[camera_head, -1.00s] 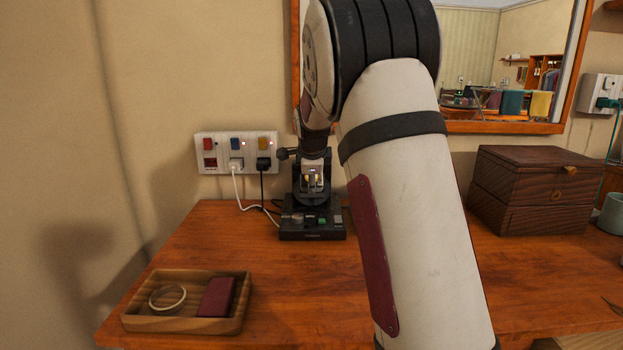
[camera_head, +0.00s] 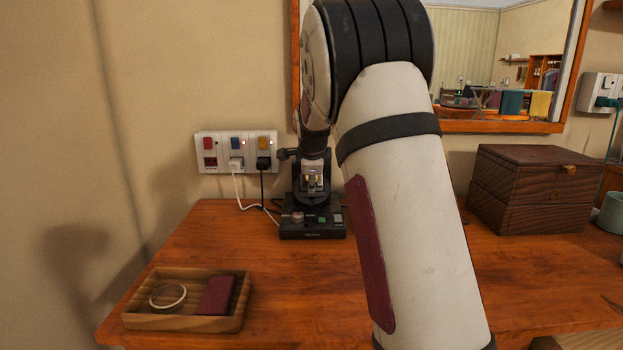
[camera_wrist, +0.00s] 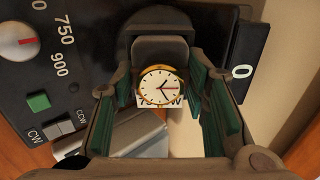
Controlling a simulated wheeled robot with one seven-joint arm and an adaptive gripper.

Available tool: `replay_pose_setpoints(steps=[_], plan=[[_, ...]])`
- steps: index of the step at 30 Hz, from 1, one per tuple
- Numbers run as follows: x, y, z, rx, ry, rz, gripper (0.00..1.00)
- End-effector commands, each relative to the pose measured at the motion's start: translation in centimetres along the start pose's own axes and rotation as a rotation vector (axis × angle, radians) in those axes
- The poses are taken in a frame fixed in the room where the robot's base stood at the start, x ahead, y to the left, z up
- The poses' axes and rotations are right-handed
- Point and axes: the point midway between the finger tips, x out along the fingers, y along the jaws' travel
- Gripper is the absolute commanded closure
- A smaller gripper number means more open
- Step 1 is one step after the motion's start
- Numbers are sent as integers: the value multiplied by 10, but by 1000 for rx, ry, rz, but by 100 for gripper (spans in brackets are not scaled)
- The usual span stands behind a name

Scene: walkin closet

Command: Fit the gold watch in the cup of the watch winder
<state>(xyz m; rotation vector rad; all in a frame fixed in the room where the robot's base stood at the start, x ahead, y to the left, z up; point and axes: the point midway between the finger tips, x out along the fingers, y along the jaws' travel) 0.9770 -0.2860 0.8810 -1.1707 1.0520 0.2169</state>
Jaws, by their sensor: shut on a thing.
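The gold watch (camera_wrist: 158,87) has a white round dial and a gold rim, and faces the wrist camera. My gripper (camera_wrist: 165,88) is shut on it, with green-padded fingers on either side. The black watch winder (camera_head: 312,225) stands at the back of the wooden table, and its panel (camera_wrist: 60,60) with a knob and green button fills the left of the wrist view. A dark padded part of the winder (camera_wrist: 160,48) is directly behind the watch. In the head view my gripper (camera_head: 313,172) is at the winder's upper part. I cannot tell whether the watch is seated in the cup.
A wooden tray (camera_head: 185,325) with a ring-shaped bracelet and a dark red case is at the front left. A dark wooden box (camera_head: 530,188) stands at the right. A socket panel (camera_head: 236,152) with cables is behind the winder. My arm hides the table's middle.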

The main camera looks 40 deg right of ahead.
Motion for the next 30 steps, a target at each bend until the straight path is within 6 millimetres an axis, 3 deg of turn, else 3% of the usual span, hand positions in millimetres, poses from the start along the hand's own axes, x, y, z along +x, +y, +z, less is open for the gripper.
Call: replay_pose_setpoints(steps=[11,12,17,18,25,26,29,30], plan=[[9,1,0,-1,2,-3,89],[10,1,0,-1,2,-3,93],[12,1,-1,-1,2,-3,92],[12,1,-1,-1,2,-2,99],[12,1,-1,0,3,-2,100],[12,1,-1,0,3,-2,57],[12,2,-1,0,3,-2,35],[12,2,-2,0,3,-1,35]])
